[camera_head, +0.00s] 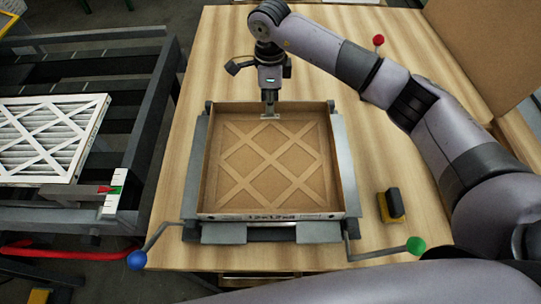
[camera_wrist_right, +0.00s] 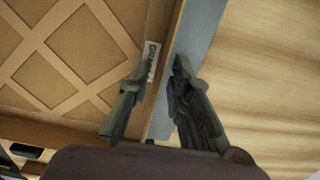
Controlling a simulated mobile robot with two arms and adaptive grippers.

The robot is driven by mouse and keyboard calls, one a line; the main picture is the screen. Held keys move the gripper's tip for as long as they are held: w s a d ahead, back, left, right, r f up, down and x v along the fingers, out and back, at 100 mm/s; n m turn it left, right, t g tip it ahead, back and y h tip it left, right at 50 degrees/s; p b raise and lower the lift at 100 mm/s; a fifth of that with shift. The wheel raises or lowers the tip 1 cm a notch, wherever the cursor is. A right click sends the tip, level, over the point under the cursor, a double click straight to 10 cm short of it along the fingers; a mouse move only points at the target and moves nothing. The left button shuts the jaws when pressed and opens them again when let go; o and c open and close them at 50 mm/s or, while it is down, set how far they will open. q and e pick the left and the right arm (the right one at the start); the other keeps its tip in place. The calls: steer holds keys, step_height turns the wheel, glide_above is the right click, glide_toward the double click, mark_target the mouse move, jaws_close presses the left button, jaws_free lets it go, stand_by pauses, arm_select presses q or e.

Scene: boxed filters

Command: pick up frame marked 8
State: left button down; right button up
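The frame marked 8 (camera_head: 270,166) is a brown cardboard box frame with a criss-cross lattice. It lies flat in a grey fixture (camera_head: 345,165) on the wooden table, and its near edge label seems to read "12x12x8". My right gripper (camera_head: 270,113) points down at the middle of the frame's far wall. In the right wrist view, the right gripper's fingers (camera_wrist_right: 158,78) stand apart, one on each side of the wall (camera_wrist_right: 155,50), with gaps visible. Whether either finger touches the wall is unclear. My left gripper is not in view.
A white pleated filter (camera_head: 45,140) lies on a dark slatted rack at the left. Handles with a blue ball (camera_head: 137,260) and green ball (camera_head: 415,245) stick out in front. A yellow-black block (camera_head: 391,206) sits right of the fixture. A cardboard sheet (camera_head: 490,45) stands back right.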

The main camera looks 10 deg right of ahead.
jaws_close()
steer(key=shift+r, duration=0.2)
stand_by(0.3)
